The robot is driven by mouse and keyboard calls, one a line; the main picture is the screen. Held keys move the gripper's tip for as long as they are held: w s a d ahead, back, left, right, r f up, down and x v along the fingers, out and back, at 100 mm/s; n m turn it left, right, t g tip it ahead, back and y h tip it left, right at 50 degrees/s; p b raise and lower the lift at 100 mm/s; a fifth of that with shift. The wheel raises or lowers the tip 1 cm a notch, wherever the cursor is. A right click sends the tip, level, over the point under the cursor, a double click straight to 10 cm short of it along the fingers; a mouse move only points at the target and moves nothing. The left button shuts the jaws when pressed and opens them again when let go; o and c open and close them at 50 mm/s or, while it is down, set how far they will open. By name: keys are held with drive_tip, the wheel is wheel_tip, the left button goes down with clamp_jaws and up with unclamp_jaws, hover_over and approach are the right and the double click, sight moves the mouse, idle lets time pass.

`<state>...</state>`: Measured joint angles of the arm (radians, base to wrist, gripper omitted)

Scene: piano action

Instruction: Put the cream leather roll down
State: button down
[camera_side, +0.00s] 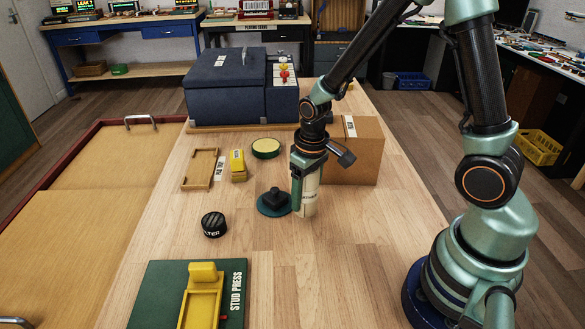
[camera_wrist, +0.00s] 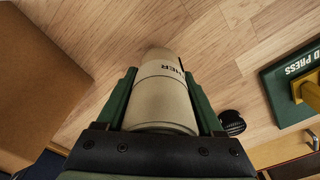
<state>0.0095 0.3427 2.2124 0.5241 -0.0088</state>
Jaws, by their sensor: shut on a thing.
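The cream leather roll (camera_side: 309,200) stands upright at my gripper, in the middle of the wooden table. Dark lettering shows on its side. In the wrist view the cream roll (camera_wrist: 160,90) lies between the two green fingers of my gripper (camera_wrist: 162,100), which is shut on it. In the side view my gripper (camera_side: 303,175) points down and hides part of the roll. The roll's lower end is close to the tabletop; I cannot tell whether it touches.
A black knob on a round green base (camera_side: 274,203) is just left of the roll. A cardboard box (camera_side: 357,150) stands close behind and right. A black round puck (camera_side: 214,224), a yellow block (camera_side: 238,165) and the green stud press (camera_side: 205,290) are further left. The table in front is clear.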

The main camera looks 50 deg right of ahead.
drive_tip(key=shift+f, duration=1.15)
drive_tip(key=shift+f, duration=0.1)
unclamp_jaws()
drive_tip(key=r, duration=1.1)
drive_tip(key=shift+s, duration=0.3)
drive_tip(key=shift+s+r, duration=0.15)
drive_tip(key=shift+r, duration=0.8)
drive_tip(key=s+r+t, duration=0.1)
drive_tip(key=r, duration=0.2)
drive_tip(key=s+r+t, duration=0.2)
drive_tip(key=r, duration=0.1)
drive_tip(key=s+r+t, duration=0.1)
drive_tip(key=s+r, duration=0.1)
drive_tip(key=r, duration=0.1)
drive_tip(key=shift+a+r, duration=0.15)
drive_tip(key=shift+r, duration=0.05)
drive_tip(key=shift+s+r+t, duration=0.3)
drive_tip(key=shift+t, duration=0.1)
